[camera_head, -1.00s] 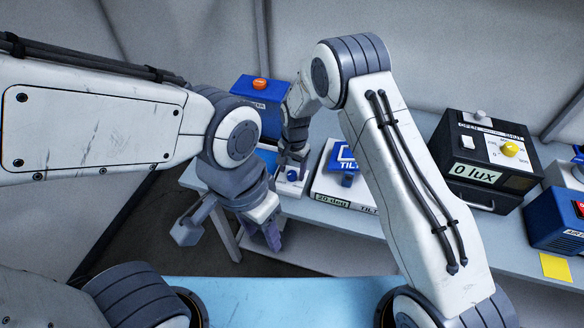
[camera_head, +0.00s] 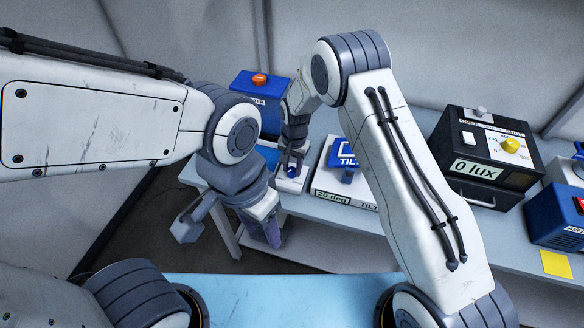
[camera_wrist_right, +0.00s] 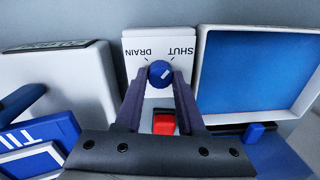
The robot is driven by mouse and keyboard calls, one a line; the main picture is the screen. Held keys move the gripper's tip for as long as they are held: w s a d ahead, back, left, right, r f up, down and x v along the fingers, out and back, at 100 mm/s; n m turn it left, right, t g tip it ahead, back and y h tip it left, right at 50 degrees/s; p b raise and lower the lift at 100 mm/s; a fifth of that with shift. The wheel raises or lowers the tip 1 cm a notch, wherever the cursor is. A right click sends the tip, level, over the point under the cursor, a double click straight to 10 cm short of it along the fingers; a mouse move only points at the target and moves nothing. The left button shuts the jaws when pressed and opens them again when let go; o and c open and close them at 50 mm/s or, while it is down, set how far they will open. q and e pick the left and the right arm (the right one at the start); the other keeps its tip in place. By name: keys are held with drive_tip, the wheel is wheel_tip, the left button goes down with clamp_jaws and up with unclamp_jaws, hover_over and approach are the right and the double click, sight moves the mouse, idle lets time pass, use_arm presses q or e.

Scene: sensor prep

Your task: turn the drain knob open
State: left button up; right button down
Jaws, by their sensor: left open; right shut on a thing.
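The drain knob (camera_wrist_right: 159,73) is a small round blue knob with a white mark, on a white panel (camera_wrist_right: 135,45) lettered DRAIN and SHUT, upside down in the right wrist view. The white mark points toward the SHUT side. My right gripper (camera_wrist_right: 160,82) is shut on the knob, with one fingertip on each side of it. In the head view my right gripper (camera_head: 291,164) reaches down to the panel and covers most of the knob. My left gripper (camera_head: 228,233) is open and empty, hanging in front of the bench's left end.
A red switch (camera_wrist_right: 164,123) sits between my right fingers. A blue-topped tray (camera_wrist_right: 245,75) and a tilt unit (camera_head: 325,183) flank the panel closely. A blue box with an orange button (camera_head: 260,83) stands behind. A black lux box (camera_head: 484,160) is farther right.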

drive_tip(key=n+b, duration=0.2)
drive_tip(key=n, duration=0.2)
drive_tip(key=shift+w+f, duration=0.1)
drive_tip(key=n+b, duration=0.2)
drive_tip(key=n, duration=0.2)
drive_tip(key=shift+n, duration=0.3)
drive_tip(key=n+b, duration=0.1)
drive_tip(key=n, duration=0.3)
drive_tip(key=shift+b, duration=0.3)
drive_tip(key=shift+n+g+b, duration=0.3)
drive_tip(key=shift+n+b, duration=0.1)
drive_tip(key=shift+n, duration=1.7)
drive_tip(key=shift+r, duration=0.2)
drive_tip(key=c, duration=0.5)
unclamp_jaws()
